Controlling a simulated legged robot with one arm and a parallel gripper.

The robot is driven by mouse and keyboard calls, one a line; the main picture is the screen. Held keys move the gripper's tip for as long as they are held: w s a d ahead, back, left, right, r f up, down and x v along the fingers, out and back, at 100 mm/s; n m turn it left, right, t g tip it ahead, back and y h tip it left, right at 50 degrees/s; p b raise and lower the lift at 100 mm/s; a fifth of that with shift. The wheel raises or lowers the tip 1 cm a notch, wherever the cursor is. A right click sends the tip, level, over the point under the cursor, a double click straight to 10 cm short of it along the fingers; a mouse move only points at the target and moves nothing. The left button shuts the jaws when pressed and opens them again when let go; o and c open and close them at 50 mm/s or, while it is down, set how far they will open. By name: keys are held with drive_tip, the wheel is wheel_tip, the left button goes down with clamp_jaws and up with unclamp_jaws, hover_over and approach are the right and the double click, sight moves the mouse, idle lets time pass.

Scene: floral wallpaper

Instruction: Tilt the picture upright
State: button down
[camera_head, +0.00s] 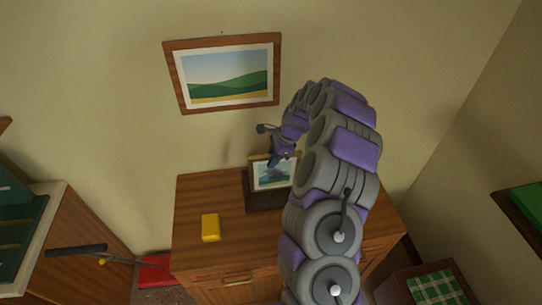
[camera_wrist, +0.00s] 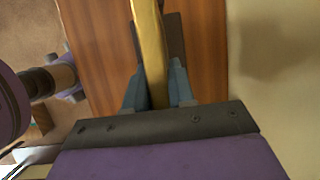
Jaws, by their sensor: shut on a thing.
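A small framed picture (camera_head: 276,174) with a gold frame stands on a dark base (camera_head: 262,200) on the wooden cabinet. Its image shows blue-green shapes, and my arm covers its right side in the head view. My gripper (camera_head: 281,155) is at the top edge of this frame. In the wrist view the gold frame edge (camera_wrist: 150,45) runs between the two fingers of my gripper (camera_wrist: 160,88), which are shut on it. How far the frame leans is hard to tell. A larger landscape picture (camera_head: 226,76) in a wooden frame hangs on the wall, slightly askew.
A yellow block (camera_head: 210,227) lies on the cabinet top (camera_head: 195,195), left of the small picture. A dark-handled tool (camera_head: 78,250) extends from the left counter. A green checked cloth (camera_head: 435,287) is at lower right. The cabinet's left part is mostly clear.

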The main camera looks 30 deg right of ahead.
drive_tip(key=shift+w+d+g+p, duration=0.3)
drive_tip(key=shift+g+p, duration=0.1)
drive_tip(key=shift+p, duration=0.3)
drive_tip(key=c, duration=1.3)
unclamp_jaws()
drive_tip(key=shift+o, duration=1.3)
drive_tip(key=shift+d, duration=0.15)
